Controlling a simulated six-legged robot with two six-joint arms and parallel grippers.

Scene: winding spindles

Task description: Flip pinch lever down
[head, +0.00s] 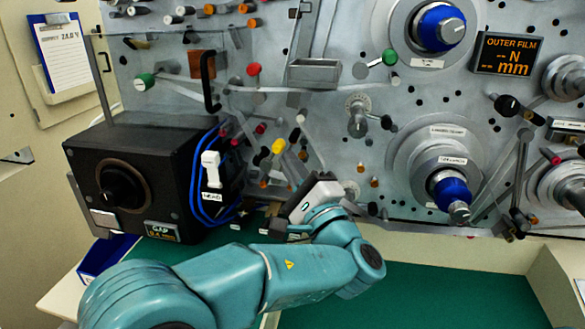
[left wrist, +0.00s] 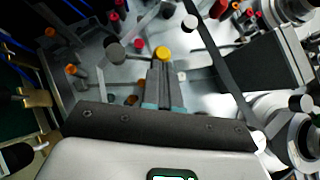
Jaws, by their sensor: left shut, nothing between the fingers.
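A yellow-capped knob (head: 278,146) stands out from the grey machine panel, right of the black box; I take it for the pinch lever, but no label confirms it. It also shows in the left wrist view (left wrist: 162,53), just beyond my fingertips. My left gripper (left wrist: 161,68) is shut and empty, its fingers pointing at the yellow knob. Whether the tips touch it I cannot tell. In the head view its pale body (head: 318,199) sits low in front of the panel, and the fingers are hard to make out. My right gripper is out of view.
Several red and orange pegs crowd around the yellow knob. A dark strap (left wrist: 222,65) runs right of my fingers. The green surface (head: 430,295) at lower right is clear.

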